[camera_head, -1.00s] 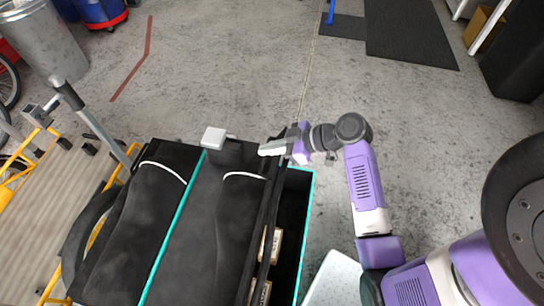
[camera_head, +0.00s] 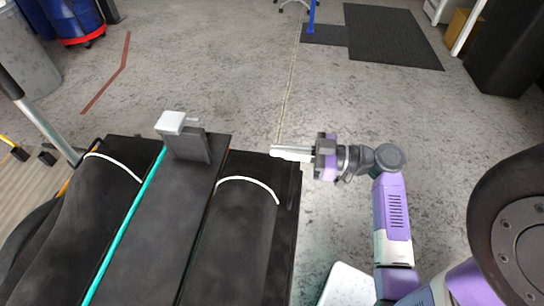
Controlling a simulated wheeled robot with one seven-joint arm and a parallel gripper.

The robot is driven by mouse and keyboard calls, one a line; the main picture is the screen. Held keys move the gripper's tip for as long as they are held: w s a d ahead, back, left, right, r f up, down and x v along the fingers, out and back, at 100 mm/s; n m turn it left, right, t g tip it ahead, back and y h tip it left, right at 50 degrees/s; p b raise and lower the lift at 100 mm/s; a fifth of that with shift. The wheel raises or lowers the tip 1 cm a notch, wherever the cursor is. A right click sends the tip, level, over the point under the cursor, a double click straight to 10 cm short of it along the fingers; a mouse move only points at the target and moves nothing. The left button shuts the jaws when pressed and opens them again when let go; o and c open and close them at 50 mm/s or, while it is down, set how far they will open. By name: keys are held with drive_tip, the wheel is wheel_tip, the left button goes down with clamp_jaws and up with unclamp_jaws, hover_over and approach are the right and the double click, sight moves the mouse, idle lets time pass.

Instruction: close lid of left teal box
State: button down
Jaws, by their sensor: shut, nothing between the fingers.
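The teal box shows mainly as a thin teal edge (camera_head: 130,218) running along a black fabric top. A black lid (camera_head: 232,235) with a curved white strap lies over the right part and looks flat or nearly so. The box interior is hidden; I cannot tell whether the lid is fully seated. My gripper (camera_head: 276,153) is shut and empty, its fingers pointing left at the lid's far right corner. Whether the fingertips touch the lid or are just above it is unclear.
A grey block with a white top (camera_head: 171,123) stands at the far edge of the box. A second black panel with a white strap (camera_head: 75,215) lies to the left, beside a metal bar (camera_head: 45,130).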

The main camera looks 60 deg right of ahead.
drive_tip(key=s+d+f+t+y+b, duration=0.1)
drive_tip(key=s+f+t+b, duration=0.3)
drive_tip(key=f+b, duration=0.8)
drive_tip(key=s+d+b, duration=0.1)
drive_tip(key=b, duration=0.5)
drive_tip(key=shift+s+f+y, duration=0.2)
drive_tip(key=shift+s+y, duration=0.05)
drive_tip(key=shift+y, duration=0.05)
